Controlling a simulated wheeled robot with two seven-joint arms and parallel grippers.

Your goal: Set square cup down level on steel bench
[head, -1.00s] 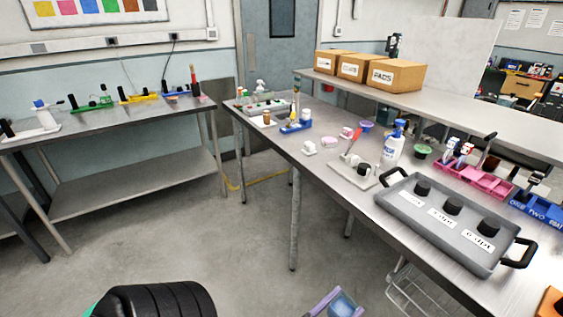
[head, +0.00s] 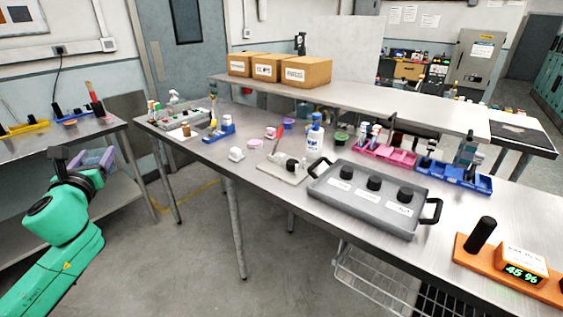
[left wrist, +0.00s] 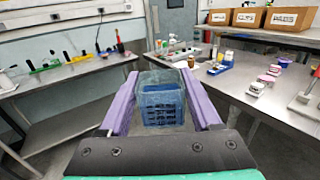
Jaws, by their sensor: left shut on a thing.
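My left gripper (head: 98,158) is at the left of the head view. It also shows in the left wrist view (left wrist: 161,90), with its purple fingers shut on the square cup (left wrist: 162,103). The cup is clear-walled with blue in it, held upright or nearly so. In the head view the cup is mostly hidden by the gripper. A long steel bench (head: 205,158) runs across the middle and right; another steel bench (head: 85,131) stands at the left. The cup looks held clear of both. My right gripper is not in view.
The long bench holds a grey tray (head: 331,205) with black knobs, a white bottle (head: 314,137), a blue holder (head: 218,134) and an orange timer stand (head: 515,278). Cardboard boxes (head: 270,68) stand on the raised shelf. Its front left edge has some bare steel.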

